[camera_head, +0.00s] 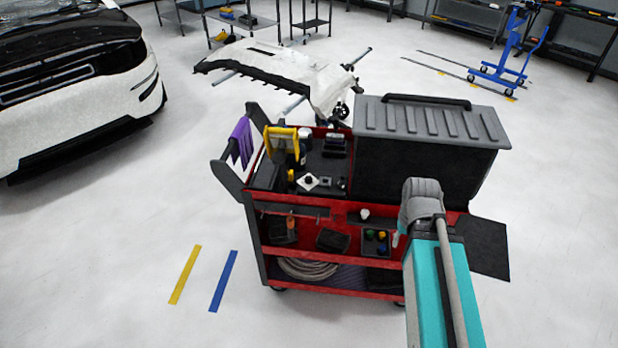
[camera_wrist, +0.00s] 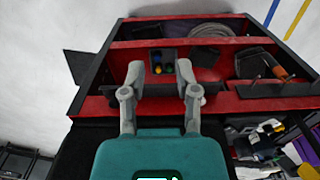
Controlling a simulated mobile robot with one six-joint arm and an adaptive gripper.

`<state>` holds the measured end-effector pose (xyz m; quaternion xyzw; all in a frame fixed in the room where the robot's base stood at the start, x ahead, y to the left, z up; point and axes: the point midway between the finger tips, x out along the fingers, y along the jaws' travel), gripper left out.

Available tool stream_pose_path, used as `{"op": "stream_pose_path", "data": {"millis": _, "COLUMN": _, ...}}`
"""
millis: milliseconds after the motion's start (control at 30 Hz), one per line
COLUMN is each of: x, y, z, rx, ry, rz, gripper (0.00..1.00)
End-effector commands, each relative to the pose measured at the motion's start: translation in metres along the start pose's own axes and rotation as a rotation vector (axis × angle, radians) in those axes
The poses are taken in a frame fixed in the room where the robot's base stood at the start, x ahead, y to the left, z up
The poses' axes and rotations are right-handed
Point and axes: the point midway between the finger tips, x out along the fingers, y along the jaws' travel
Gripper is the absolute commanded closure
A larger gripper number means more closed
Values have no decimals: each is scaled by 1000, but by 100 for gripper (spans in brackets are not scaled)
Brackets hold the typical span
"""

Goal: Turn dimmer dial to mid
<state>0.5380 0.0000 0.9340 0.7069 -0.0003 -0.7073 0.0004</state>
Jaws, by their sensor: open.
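A small white square plate with a dark round centre (camera_head: 307,182) lies on the top tray of the red cart (camera_head: 352,205); it looks like the dimmer dial, but its setting is too small to read. In the wrist view I cannot pick the dial out for certain among the small items at the lower right. My gripper (camera_wrist: 161,70) is open and empty in the wrist view, its grey fingers apart above the cart's front side. In the head view my teal arm stands at the cart's right, away from the plate, and the fingers cannot be made out.
A black case with a grey ribbed lid (camera_head: 430,122) fills the cart's right side. A yellow item (camera_head: 282,138) and bottles stand close behind the plate. A purple cloth (camera_head: 241,140) hangs at the left.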

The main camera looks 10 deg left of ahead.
Motion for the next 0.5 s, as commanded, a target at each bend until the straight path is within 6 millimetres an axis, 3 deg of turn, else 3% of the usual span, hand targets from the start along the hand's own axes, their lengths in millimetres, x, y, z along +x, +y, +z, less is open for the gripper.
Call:
{"op": "stream_pose_path", "data": {"millis": 167, "x": -2, "y": -4, "z": -7, "rx": -8, "ry": 8, "rz": 0, "gripper": 48}}
{"op": "stream_pose_path", "data": {"millis": 267, "x": -4, "y": -12, "z": -21, "rx": -26, "ry": 24, "rz": -1, "gripper": 48}}
{"op": "stream_pose_path", "data": {"millis": 367, "x": -9, "y": -28, "z": -44, "rx": -55, "ry": 53, "rz": -3, "gripper": 48}}
{"op": "stream_pose_path", "data": {"millis": 500, "x": -19, "y": -63, "z": -87, "rx": -114, "ry": 112, "rz": -8, "gripper": 48}}
